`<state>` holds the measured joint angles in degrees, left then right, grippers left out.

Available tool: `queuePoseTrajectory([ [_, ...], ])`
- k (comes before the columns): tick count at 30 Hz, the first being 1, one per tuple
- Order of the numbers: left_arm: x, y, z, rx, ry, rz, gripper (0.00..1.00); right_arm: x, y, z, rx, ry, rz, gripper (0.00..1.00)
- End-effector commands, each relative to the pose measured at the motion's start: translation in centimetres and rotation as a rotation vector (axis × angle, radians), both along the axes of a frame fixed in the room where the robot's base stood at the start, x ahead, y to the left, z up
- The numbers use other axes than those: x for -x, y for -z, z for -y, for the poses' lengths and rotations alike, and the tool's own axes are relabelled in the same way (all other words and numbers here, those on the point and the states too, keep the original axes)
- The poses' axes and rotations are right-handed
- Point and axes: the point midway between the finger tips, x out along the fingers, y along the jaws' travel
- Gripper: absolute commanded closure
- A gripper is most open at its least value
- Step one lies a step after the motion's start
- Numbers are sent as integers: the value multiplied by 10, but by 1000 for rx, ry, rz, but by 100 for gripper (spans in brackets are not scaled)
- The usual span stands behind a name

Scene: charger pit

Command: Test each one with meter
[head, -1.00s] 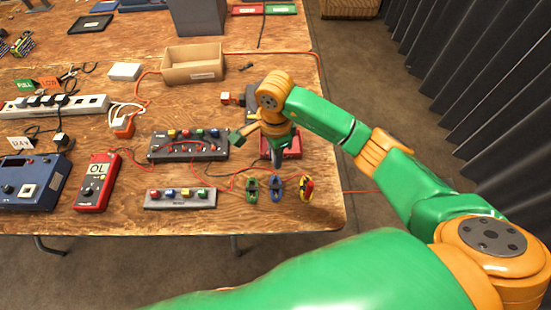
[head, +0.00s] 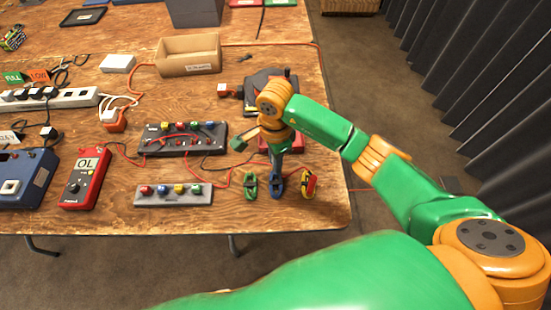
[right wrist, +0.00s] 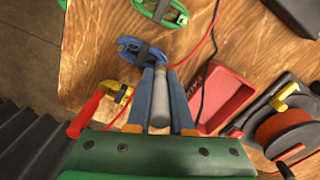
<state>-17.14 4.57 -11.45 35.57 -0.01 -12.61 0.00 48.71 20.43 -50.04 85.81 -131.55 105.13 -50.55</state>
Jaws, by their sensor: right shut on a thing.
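My right gripper (right wrist: 160,76) points down and is shut on a grey cylindrical thing (right wrist: 160,100), its lower end at the blue coil. The blue coil (head: 276,187) lies near the table's front edge, right under the fingers; it shows in the right wrist view too (right wrist: 128,47). I cannot tell whether they touch it. The green coil (head: 249,186) lies to its left and the yellow one with red (head: 309,184) to its right. The red meter (head: 84,178) lies at left and reads OL. My left gripper is not in view.
A grey block with coloured posts (head: 174,195) and a dark board (head: 183,138) lie between meter and coils. A red tray (right wrist: 226,97) and an orange reel (right wrist: 283,133) are close to my right gripper. Red and black leads cross the table. A cardboard box (head: 188,66) stands behind.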

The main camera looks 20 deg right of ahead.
Motion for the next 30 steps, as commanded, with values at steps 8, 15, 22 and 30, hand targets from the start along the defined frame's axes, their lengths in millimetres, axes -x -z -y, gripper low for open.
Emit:
queuePoseTrajectory([
  [8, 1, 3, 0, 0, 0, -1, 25, 0, 0, 0, 0, 0, 0, 100],
  [15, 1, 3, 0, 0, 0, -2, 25, 0, 0, 0, 0, 0, 0, 100],
  [22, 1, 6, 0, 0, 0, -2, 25, 0, 0, 0, 0, 1, 0, 100],
  [30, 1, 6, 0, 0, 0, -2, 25, 0, 0, 0, 0, 0, 0, 100],
])
